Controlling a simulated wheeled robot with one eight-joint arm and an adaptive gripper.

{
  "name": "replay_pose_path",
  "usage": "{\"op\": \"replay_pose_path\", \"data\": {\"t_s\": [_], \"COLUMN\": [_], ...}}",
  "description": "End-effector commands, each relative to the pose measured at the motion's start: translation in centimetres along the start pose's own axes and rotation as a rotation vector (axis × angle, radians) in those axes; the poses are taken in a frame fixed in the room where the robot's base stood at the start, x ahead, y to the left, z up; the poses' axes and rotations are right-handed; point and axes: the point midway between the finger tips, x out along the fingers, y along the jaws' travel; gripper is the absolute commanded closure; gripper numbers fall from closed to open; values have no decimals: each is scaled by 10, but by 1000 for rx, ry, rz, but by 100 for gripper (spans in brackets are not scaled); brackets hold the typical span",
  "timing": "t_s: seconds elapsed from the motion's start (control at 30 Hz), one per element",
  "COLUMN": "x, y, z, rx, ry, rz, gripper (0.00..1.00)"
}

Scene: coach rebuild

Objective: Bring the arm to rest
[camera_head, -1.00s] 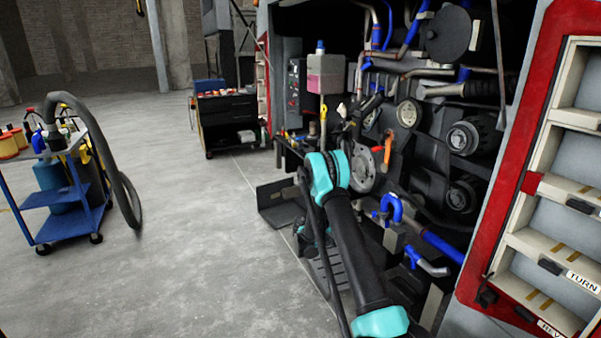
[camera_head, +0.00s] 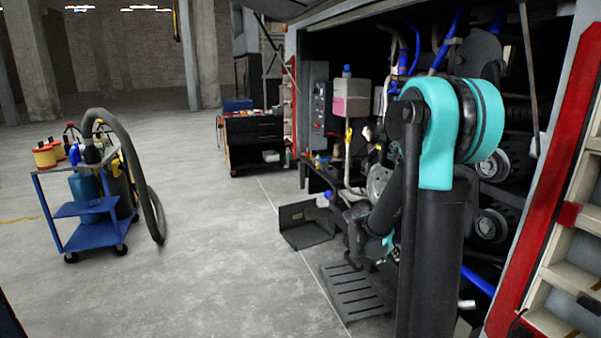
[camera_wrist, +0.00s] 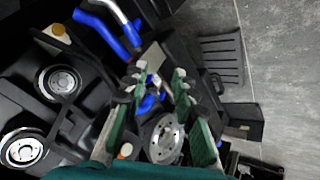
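My arm (camera_head: 432,235), black with teal joints, stands folded upright in the right half of the head view, its teal elbow raised in front of the open engine bay (camera_head: 375,70). The arm's far end hangs behind it and is partly hidden there. In the wrist view my gripper (camera_wrist: 160,76) shows two fingers with green sides, spread apart. I see nothing clearly held between them. A metal disc (camera_wrist: 163,138) and blue parts show beyond and between the fingers.
A blue trolley (camera_head: 88,232) with bottles and a hose stands left. A black tool cabinet (camera_head: 254,140) stands farther back. A dark open tray (camera_head: 306,227) and a slotted step (camera_head: 355,292) lie beside the bay. A red-framed shelf panel (camera_head: 540,200) is close right. Grey floor is clear between.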

Motion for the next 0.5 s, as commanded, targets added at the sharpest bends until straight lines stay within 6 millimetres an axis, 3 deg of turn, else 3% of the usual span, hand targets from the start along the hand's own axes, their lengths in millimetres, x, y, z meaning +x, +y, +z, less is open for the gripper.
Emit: {"op": "replay_pose_path", "data": {"t_s": [0.2, 0.5], "x": [-40, -85], "y": [12, 14], "z": [68, 165], "rx": [-85, -191], "ry": [-63, -101], "rz": [-160, -391], "gripper": [72, 72]}}
